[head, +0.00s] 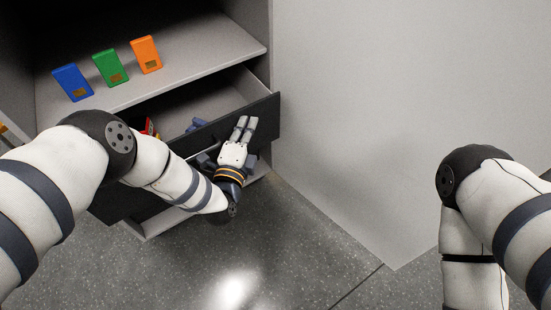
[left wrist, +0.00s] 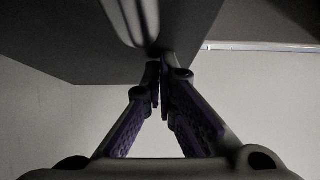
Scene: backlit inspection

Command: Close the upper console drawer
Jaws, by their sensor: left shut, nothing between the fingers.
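The upper console drawer (head: 262,117) stands pulled out below the shelf in the head view. It has a dark front panel, and its interior is partly visible. My left gripper (head: 245,123) is shut and empty, with its fingers in front of the right part of the drawer front. In the left wrist view the fingertips (left wrist: 161,76) are together close to a dark panel (left wrist: 75,45), which appears to be the drawer front. I cannot tell whether they touch it. My right gripper is out of view.
A blue block (head: 72,82), a green block (head: 110,67) and an orange block (head: 146,54) stand on the shelf (head: 205,60) above the drawer. A red item (head: 149,127) and blue items (head: 196,124) lie inside the drawer. The floor (head: 300,250) in front is clear.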

